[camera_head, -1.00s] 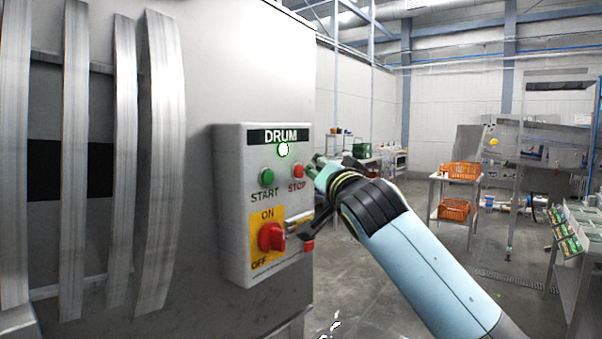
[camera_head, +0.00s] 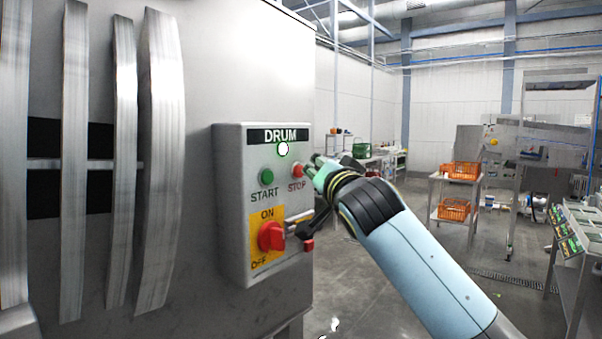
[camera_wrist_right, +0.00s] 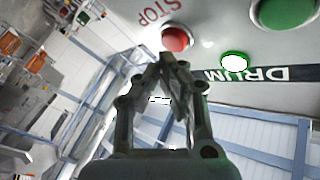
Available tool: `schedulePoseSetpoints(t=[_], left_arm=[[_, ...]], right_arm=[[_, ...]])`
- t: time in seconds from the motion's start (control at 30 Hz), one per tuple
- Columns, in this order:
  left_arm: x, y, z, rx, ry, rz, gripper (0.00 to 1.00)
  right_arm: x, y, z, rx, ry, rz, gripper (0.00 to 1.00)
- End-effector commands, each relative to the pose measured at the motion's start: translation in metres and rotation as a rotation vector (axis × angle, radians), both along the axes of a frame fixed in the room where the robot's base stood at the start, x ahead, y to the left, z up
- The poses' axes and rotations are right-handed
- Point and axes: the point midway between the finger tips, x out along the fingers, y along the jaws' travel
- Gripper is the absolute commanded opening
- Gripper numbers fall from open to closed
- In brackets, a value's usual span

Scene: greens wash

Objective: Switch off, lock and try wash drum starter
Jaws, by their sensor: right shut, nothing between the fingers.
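The DRUM starter box (camera_head: 238,200) is a pale box on the machine's side. It carries a green START button (camera_head: 267,177), a red STOP button (camera_head: 298,171) and a bright, green-rimmed lamp (camera_head: 283,149). The red rotary switch (camera_head: 270,237) sits on a yellow ON/OFF plate (camera_head: 262,262); I cannot read its setting surely. A small red part (camera_head: 308,245) shows at the box's lower right; I cannot tell what it is. My right gripper (camera_wrist_right: 170,62) is shut and empty, in front of the panel near STOP (camera_wrist_right: 175,38); contact is not seen. My left gripper is out of view.
Curved metal bars (camera_head: 160,150) stand left of the box, with the drum behind them. At the right are a cart with orange crates (camera_head: 455,210) and a bench with green packs (camera_head: 570,235).

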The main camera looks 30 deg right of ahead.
Motion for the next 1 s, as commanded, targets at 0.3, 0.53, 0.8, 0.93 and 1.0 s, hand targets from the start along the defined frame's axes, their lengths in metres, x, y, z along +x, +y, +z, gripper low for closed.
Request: schedulePoseSetpoints(t=[0.3,0.53,0.8,0.93,1.0], left_arm=[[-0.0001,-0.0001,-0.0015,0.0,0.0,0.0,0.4],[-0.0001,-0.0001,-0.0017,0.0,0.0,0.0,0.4],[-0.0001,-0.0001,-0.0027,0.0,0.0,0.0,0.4],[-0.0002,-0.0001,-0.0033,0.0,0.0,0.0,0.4],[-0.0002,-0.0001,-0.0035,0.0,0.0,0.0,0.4]], right_arm=[[0.0046,0.0019,0.0004,0.0,0.0,0.0,0.0],[0.005,0.0021,0.0004,0.0,0.0,0.0,0.0],[0.0076,0.0032,0.0002,-0.001,0.0,0.0,0.0],[0.0092,0.0038,0.0002,0.0,0.0,0.0,0.0],[0.01,0.0041,0.0001,0.0,0.0,0.0,0.0]])
